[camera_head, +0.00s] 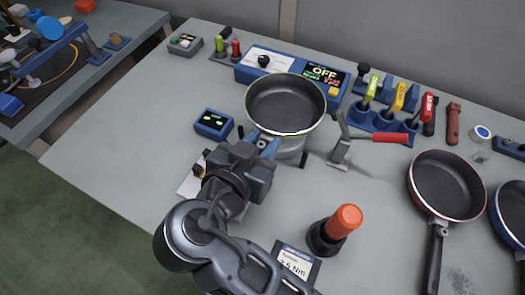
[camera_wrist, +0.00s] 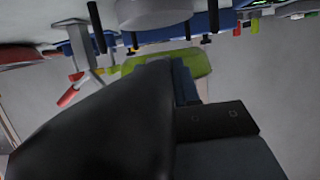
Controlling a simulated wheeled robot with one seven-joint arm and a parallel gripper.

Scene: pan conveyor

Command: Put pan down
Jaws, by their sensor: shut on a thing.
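The pan (camera_head: 286,104) has a dark inside and a yellow-green rim, and it looks roughly level. My gripper (camera_head: 266,142) is at its near side, shut on the handle. The handle is mostly hidden by my gripper in the head view, but it fills the wrist view as a large black shape (camera_wrist: 95,125). The pan's green side (camera_wrist: 180,66) shows beyond it. A pale round stand (camera_head: 290,148) is under the pan, with dark posts around it. The wrist view, which is upside down, shows a gap between the pan and the stand (camera_wrist: 150,12).
A blue control box reading OFF (camera_head: 325,74) stands behind the pan. A red-handled tool on a grey stand (camera_head: 341,150) is close on the right. An orange-topped knob (camera_head: 345,220) is nearer. Two other pans (camera_head: 447,185) (camera_head: 513,212) lie at right. The table's left part is clear.

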